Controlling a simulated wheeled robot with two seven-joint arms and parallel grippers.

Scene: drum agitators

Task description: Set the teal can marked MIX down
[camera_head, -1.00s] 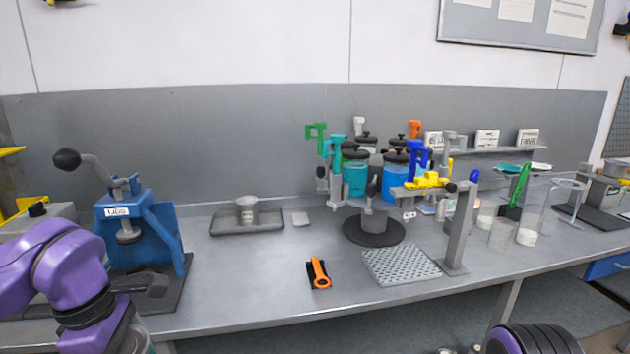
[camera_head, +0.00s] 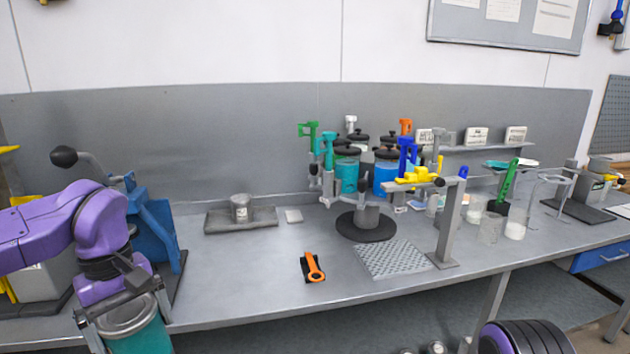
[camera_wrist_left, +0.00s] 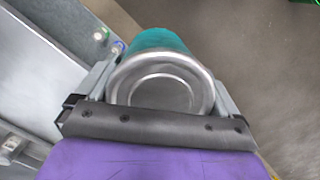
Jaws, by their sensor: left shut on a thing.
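The teal can (camera_head: 142,335) has a bare metal lid and a teal side; no MIX mark shows. In the head view it is at the lower left, in front of the bench's front edge, and its bottom is cut off by the frame. My left gripper (camera_head: 124,312) is shut on the can near its lid. In the left wrist view the can (camera_wrist_left: 160,80) sits between the two fingers (camera_wrist_left: 160,85), its metal lid facing the camera. My right gripper is not in view; only a dark and purple part of mine shows at the lower right.
The grey bench (camera_head: 235,285) has free room at its front left. A blue lever press (camera_head: 155,230) stands behind my left arm. A grey tray (camera_head: 262,220) with a metal cup, an orange-handled tool (camera_head: 313,267), a perforated plate (camera_head: 390,260) and a jar carousel (camera_head: 365,228) stand further right.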

